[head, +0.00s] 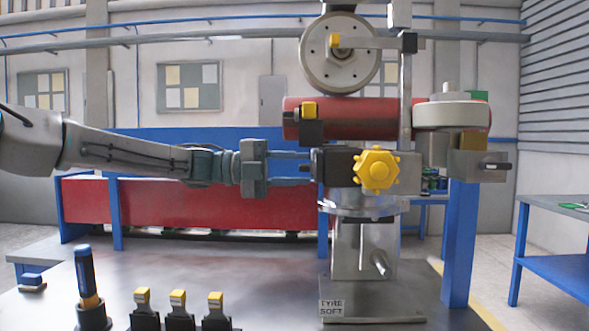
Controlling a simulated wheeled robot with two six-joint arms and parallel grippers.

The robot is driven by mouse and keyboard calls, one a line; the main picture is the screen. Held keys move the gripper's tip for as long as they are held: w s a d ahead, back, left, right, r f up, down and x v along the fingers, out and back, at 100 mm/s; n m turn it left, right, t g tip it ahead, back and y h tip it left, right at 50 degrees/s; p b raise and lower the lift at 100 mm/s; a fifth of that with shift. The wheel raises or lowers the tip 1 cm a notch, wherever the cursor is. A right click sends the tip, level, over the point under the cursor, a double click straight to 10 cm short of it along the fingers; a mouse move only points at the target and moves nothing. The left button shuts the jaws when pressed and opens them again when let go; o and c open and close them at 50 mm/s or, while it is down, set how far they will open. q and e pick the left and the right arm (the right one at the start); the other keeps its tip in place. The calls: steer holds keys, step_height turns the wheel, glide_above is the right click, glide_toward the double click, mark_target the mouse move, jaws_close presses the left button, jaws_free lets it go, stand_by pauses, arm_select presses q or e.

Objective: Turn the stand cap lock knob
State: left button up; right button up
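A stand (350,235) on a metal base plate holds a wheel assembly. On its front is a yellow lobed knob (376,169), set on a dark block (340,161). A small grey end piece (317,161) sticks out of the block's left side. I cannot tell which of these is the stand cap lock knob. My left gripper (308,168) reaches in level from the left, its two fingers apart with a gap between them. Its fingertips are beside the grey end piece; whether they touch it I cannot tell. My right gripper is not in view.
A red cylinder (350,118) and a large pale wheel (341,54) sit above the gripper. A blue post (459,240) stands right of the stand. Several yellow-topped black holders (178,310) and a blue-handled tool (87,280) stand at the table's front left. The left tabletop is otherwise mostly clear.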

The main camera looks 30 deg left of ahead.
arm_select(q)
steer(key=v, duration=1)
steer(key=shift+s+a, duration=0.3)
stand_by(0.4)
